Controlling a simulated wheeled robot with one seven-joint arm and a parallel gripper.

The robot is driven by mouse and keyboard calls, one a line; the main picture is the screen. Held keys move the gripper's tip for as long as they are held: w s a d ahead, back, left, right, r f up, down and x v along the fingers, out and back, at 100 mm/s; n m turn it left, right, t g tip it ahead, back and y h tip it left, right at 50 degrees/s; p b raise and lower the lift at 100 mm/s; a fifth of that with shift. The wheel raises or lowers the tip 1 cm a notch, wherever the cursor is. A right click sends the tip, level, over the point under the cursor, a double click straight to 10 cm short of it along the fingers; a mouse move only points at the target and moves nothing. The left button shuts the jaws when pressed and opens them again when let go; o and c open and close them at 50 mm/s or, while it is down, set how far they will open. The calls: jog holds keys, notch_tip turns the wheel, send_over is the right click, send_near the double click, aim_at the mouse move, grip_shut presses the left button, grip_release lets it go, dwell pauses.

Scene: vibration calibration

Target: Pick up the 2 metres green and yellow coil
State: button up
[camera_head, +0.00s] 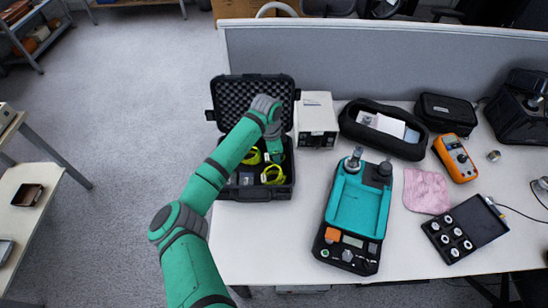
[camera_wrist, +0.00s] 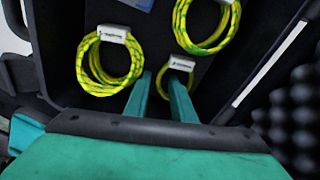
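Three green and yellow coils with white tags lie in the open black case (camera_head: 222,193). The tag lettering is too small to read, so I cannot tell which is 2 metres. My gripper (camera_wrist: 161,84) is down in the case, fingers apart with a gap between them. The right finger overlaps the smaller coil; contact is unclear. In the head view two coils (camera_head: 272,182) show beside the gripper.
The foam-lined lid (camera_head: 240,95) stands open behind my arm. A white box (camera_head: 316,115) stands right of the case. A teal device (camera_head: 358,205), pink cloth (camera_head: 427,190) and orange multimeter (camera_head: 455,157) lie farther right.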

jog(key=shift+c, duration=0.6)
grip_shut()
jog(key=shift+r, duration=0.15)
